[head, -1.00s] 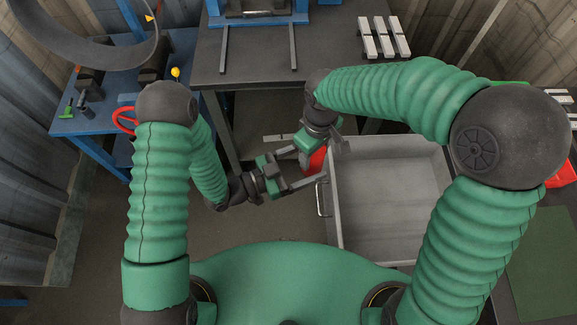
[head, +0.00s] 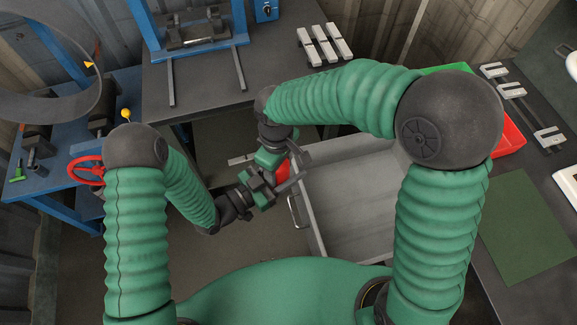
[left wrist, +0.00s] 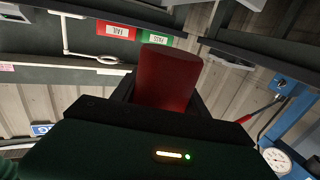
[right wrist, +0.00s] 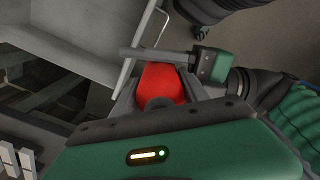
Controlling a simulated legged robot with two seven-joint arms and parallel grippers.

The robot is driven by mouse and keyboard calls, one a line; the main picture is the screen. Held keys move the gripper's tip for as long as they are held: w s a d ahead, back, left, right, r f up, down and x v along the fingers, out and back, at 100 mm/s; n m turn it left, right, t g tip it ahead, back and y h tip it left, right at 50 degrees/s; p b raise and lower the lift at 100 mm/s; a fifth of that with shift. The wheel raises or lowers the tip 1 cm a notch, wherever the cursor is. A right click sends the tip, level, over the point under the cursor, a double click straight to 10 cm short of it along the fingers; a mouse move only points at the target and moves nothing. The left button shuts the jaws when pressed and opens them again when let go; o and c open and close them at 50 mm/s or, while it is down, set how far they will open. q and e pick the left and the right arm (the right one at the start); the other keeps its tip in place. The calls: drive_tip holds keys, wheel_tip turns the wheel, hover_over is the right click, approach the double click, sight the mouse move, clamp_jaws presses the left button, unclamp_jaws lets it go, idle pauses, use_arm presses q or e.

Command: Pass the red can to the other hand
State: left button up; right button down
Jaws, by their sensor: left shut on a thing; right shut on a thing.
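The red can (head: 283,172) is held in the air between my two grippers, left of the open drawer, and mostly covered by them in the head view. My left gripper (head: 279,184) is shut on it from the lower left. My right gripper (head: 283,161) is shut on it from above. In the left wrist view the can (left wrist: 165,78) stands up between the left fingers. In the right wrist view the can (right wrist: 163,84) sits between the right fingers, with a left gripper finger across its far end.
The open grey drawer (head: 345,215) with its handle (head: 294,211) is just right of the grippers. A workbench with a blue frame (head: 200,45) stands behind. A red tray (head: 508,136) and green mat (head: 525,230) are at right. A red handwheel (head: 86,170) is at left.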

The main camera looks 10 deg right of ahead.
use_arm(q)
clamp_jaws()
use_arm(e)
drive_tip(key=c, duration=0.7)
unclamp_jaws()
drive_tip(key=shift+o, duration=1)
drive_tip(key=shift+s+a, duration=0.1)
